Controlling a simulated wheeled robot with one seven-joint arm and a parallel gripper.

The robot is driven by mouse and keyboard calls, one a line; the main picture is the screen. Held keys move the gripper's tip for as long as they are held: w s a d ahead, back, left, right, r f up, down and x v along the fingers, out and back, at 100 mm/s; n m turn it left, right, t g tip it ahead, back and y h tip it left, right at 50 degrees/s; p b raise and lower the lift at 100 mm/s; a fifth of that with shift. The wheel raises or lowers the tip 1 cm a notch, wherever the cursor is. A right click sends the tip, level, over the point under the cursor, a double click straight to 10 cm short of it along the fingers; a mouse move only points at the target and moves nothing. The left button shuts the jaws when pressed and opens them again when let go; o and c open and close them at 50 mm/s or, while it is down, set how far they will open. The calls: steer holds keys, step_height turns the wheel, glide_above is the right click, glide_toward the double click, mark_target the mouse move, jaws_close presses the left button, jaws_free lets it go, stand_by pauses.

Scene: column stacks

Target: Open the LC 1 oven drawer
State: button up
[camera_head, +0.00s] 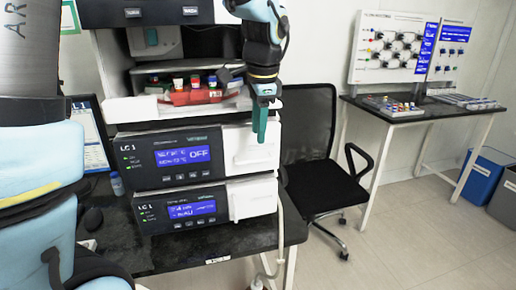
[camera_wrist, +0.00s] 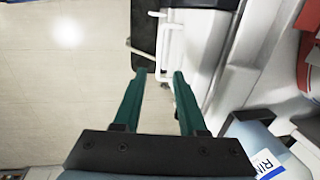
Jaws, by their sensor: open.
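The LC 1 stack stands on a dark bench. The LC 1 unit with "OFF" on its blue display (camera_head: 182,156) looks like the oven; its white front panel (camera_head: 248,155) at the right appears closed. A second LC 1 unit (camera_head: 185,210) sits directly below it. My gripper (camera_head: 262,138) points down in front of the white panel's upper part and hides some of it. In the wrist view my gripper (camera_wrist: 158,73) has its two green fingers apart with nothing held between them. A white tube or handle-like part (camera_wrist: 165,45) shows just beyond the fingertips; I cannot tell which.
A red tray (camera_head: 195,96) with bottles sits above the oven unit, close to my gripper. A black chair (camera_head: 320,185) stands right of the bench (camera_head: 160,258). A side table (camera_head: 420,112) is farther right. The floor between is clear.

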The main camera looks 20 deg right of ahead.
step_height(320, 180, down, 8)
steer(key=w+p, duration=0.1)
steer(key=shift+w+r, duration=0.15)
steer(key=shift+r, duration=0.1)
jaws_close()
stand_by(1.4)
